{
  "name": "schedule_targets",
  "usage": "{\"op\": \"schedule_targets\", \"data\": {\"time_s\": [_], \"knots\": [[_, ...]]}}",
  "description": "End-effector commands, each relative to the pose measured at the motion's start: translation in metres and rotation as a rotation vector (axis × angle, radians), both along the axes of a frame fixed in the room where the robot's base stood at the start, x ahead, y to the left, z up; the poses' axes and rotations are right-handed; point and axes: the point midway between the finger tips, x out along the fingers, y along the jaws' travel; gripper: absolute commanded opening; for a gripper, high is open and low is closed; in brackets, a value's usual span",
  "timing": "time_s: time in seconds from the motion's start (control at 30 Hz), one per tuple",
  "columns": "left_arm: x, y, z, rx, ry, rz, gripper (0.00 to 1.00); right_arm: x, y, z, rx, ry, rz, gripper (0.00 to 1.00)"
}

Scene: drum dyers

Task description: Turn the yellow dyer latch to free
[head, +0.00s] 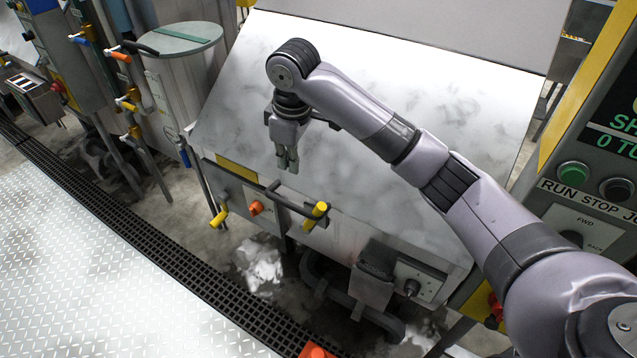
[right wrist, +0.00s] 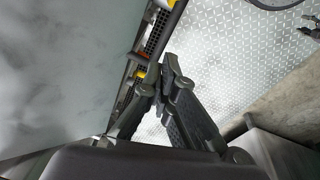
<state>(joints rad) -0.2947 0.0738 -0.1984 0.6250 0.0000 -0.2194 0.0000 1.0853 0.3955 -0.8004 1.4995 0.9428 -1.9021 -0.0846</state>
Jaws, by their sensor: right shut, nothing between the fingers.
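The dyer (head: 370,110) has a large pale sloped front with a grey panel along its lower edge. A yellow latch handle (head: 219,217) sits at the panel's left end, and another yellow latch handle (head: 319,211) sits right of the dark bar handle. I cannot tell which one the task means. My right gripper (head: 287,162) is shut and empty, pointing down in front of the sloped front, above the bar handle and apart from both yellow handles. In the right wrist view its fingers (right wrist: 166,82) are together, with a yellow part (right wrist: 140,73) beyond them, partly hidden.
An orange knob (head: 256,208) and the dark bar handle (head: 290,202) stick out between the yellow handles. A control box with a green button (head: 573,174) stands at the right. Valves and pipes crowd the left. The diamond-plate floor (head: 100,270) is clear.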

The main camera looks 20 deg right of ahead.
Motion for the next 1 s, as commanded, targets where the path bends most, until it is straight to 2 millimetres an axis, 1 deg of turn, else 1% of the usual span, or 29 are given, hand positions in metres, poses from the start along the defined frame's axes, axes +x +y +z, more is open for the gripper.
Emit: {"op": "schedule_targets", "data": {"time_s": [0.07,0.13,0.27,0.4,0.6,0.7,0.8,1.0], "knots": [[-0.001,0.000,0.002,0.000,0.001,0.000,0.40,-0.002,0.000,-0.001,0.000,0.013,0.007,0.00],[-0.002,0.001,0.004,0.001,0.004,-0.001,0.40,-0.002,0.001,-0.006,0.002,0.018,0.007,0.00],[-0.008,0.004,0.012,0.006,0.012,-0.002,0.40,0.000,0.001,-0.025,0.002,0.018,0.006,0.00],[-0.013,0.008,0.023,0.011,0.019,-0.003,0.40,0.004,0.003,-0.053,0.001,0.018,0.005,0.00],[-0.012,0.008,0.037,0.011,0.019,-0.004,0.40,0.011,0.005,-0.095,0.002,0.016,0.004,0.00],[-0.012,0.007,0.050,0.010,0.018,-0.004,0.40,0.001,-0.008,-0.100,-0.001,0.013,0.004,0.00],[-0.009,0.007,0.056,0.009,0.014,-0.004,0.40,-0.006,-0.016,-0.105,0.001,0.012,0.005,0.00],[-0.006,0.006,0.061,0.007,0.009,-0.004,0.40,-0.012,-0.023,-0.112,0.002,0.011,0.006,0.00]]}}
